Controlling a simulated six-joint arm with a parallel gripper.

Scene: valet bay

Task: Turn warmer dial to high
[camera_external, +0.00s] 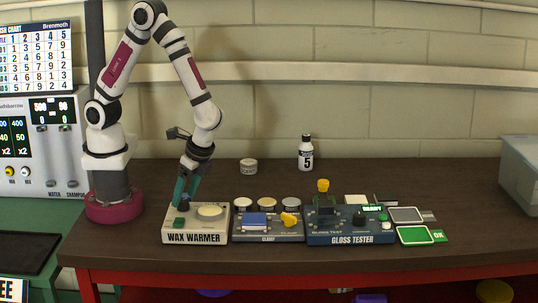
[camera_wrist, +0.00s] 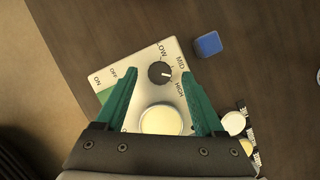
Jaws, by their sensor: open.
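The wax warmer (camera_external: 195,238) is a cream box at the left of the bench, with a green switch (camera_external: 179,222) and a pale round wax pot (camera_external: 210,212). In the wrist view its dark dial (camera_wrist: 159,72) stands beyond the wax pot (camera_wrist: 161,120), near the labels LOW, MID and HIGH. My gripper (camera_external: 181,193) is open and points down over the warmer's back left. In the wrist view its green fingers (camera_wrist: 160,80) lie on either side of the dial; I cannot tell whether they touch it.
A blue block (camera_wrist: 208,44) lies on the bench close to the warmer. A clamp unit (camera_external: 268,229) and the gloss tester (camera_external: 350,232) stand right of the warmer. Several small round tins, one jar (camera_external: 249,166) and a bottle (camera_external: 306,154) stand behind.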

